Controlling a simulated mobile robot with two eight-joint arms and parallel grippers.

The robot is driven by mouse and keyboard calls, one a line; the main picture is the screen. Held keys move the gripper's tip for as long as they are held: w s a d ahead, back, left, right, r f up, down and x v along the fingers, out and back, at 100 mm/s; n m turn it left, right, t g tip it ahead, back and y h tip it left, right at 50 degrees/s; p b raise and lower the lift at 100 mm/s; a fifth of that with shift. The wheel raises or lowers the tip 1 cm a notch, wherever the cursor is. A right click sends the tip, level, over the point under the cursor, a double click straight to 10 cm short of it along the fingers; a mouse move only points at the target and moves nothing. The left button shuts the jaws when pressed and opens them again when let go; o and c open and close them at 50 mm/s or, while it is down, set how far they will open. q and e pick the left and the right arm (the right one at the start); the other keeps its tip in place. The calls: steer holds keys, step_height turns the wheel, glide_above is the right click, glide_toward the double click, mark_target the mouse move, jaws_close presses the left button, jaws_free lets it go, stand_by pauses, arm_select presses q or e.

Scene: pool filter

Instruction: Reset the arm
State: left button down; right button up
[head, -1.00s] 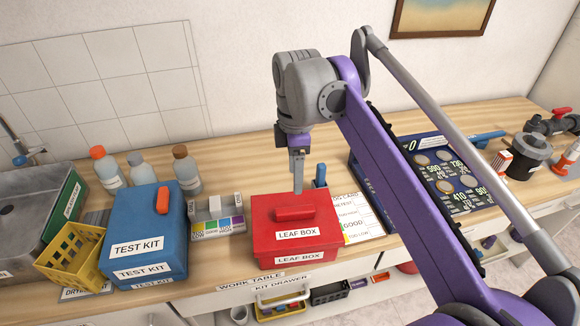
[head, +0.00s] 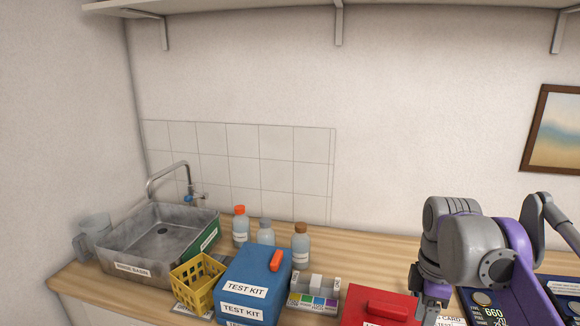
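My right arm comes in from the right, grey and purple, with its gripper (head: 432,308) pointing down at the lower edge of the head view. The gripper is beside the right side of the red leaf box (head: 376,302) in the picture, and whether they touch is unclear. Its fingertips are cut off or hidden, so I cannot tell if it is open. I see nothing held in it. The leaf box lid, with its red handle, is on; the box is partly cut off below. My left gripper is out of view.
On the worktop stand a blue test kit box (head: 256,281), a yellow basket (head: 196,284), several bottles (head: 300,244), a colour-strip holder (head: 315,290) and a rinse basin (head: 159,236) with a tap. A dark panel (head: 482,300) lies behind my arm. A shelf (head: 250,6) runs overhead.

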arm_select(q)
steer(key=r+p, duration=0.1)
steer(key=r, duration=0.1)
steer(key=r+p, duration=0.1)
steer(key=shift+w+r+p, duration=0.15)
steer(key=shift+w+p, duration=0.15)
steer(key=shift+p, duration=0.05)
arm_select(e)
steer(key=s+a+f+m+t, duration=0.2)
steer(key=s+a+f+m, duration=0.1)
steer(key=s+f+m, duration=0.4)
steer(key=s+a+f+m+t, duration=0.3)
steer(key=s+f+m, duration=0.4)
steer(key=f, duration=0.5)
steer(key=shift+s+a+f, duration=0.15)
steer(key=shift+s+a, duration=0.25)
steer(key=shift+s, duration=0.55)
